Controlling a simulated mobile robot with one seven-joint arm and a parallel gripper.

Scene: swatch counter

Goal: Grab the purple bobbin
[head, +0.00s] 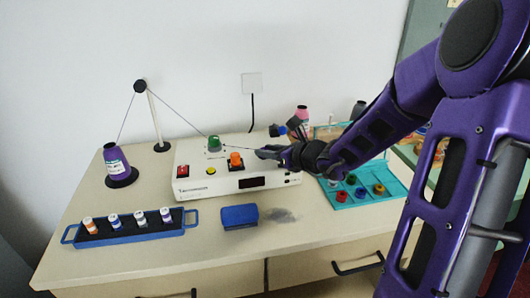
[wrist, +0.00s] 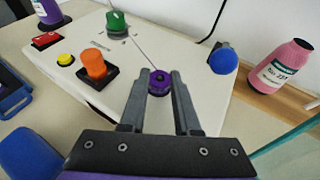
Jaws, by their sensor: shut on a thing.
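The purple bobbin (wrist: 159,83) sits between the fingertips of my gripper (wrist: 160,80) in the wrist view. The fingers are shut on it, above the top of the white machine (wrist: 120,105). In the head view my gripper (head: 268,153) is over the right part of the white machine (head: 212,182), and the bobbin is hidden or too small to tell there. Whether the bobbin touches the machine top cannot be told.
A teal tray (head: 345,205) with several bobbins is at right. A blue box (head: 240,216) lies in front. A thread crosses near the gripper.

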